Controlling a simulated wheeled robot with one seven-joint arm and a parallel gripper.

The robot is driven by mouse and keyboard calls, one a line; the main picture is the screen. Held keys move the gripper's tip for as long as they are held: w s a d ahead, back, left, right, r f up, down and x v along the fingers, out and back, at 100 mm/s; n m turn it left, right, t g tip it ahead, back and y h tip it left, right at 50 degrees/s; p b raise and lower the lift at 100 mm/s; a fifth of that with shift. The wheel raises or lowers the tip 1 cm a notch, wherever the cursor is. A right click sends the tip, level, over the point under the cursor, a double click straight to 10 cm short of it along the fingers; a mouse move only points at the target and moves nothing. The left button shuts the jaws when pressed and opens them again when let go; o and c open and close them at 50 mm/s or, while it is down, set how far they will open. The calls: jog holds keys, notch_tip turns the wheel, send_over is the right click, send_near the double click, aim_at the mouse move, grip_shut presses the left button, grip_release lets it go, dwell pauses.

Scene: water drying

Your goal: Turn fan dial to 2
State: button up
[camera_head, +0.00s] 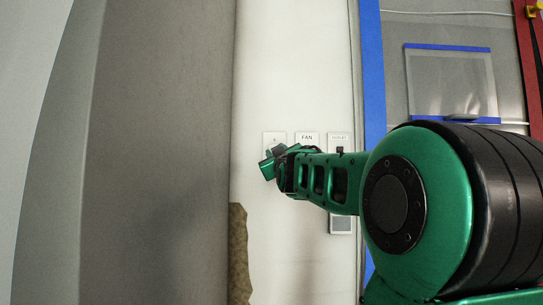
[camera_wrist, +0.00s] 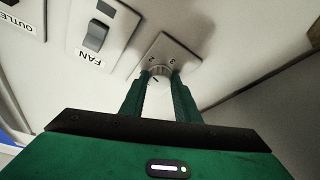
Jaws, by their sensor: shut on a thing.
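The fan dial is a small round knob (camera_wrist: 160,71) on a white plate (camera_wrist: 181,53) in the wrist view, with the marks 1, 2 and 3 around it. My gripper (camera_wrist: 160,78) reaches up to the plate with its two green fingers on either side of the knob, shut on it. The fingers partly cover the knob, so its pointer cannot be read. In the head view the dial plate (camera_head: 274,138) shows only its upper part, and my gripper (camera_head: 270,158) hides the knob.
A switch plate labelled FAN (camera_wrist: 103,32) is just left of the dial in the wrist view. An OUTLET plate (camera_wrist: 20,15) is farther left. In the head view, blue tape (camera_head: 372,70) edges the wall panel, and a grey surface (camera_head: 155,150) stands left of the wall.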

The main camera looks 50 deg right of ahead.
jog(key=shift+w+f+m+g+h, duration=0.2)
jog(key=shift+m+h, duration=0.15)
jog(key=shift+m, duration=0.4)
jog(key=shift+w+f+m+g+h, duration=0.1)
jog(key=shift+f+m+g+h, duration=0.2)
jog(key=shift+m, duration=0.45)
jog(key=o, duration=1)
jog(key=shift+o, duration=0.2)
jog(key=v, duration=1)
jog(key=shift+s+a, duration=0.25)
jog(key=shift+a, duration=0.1)
jog(key=shift+f, duration=0.1)
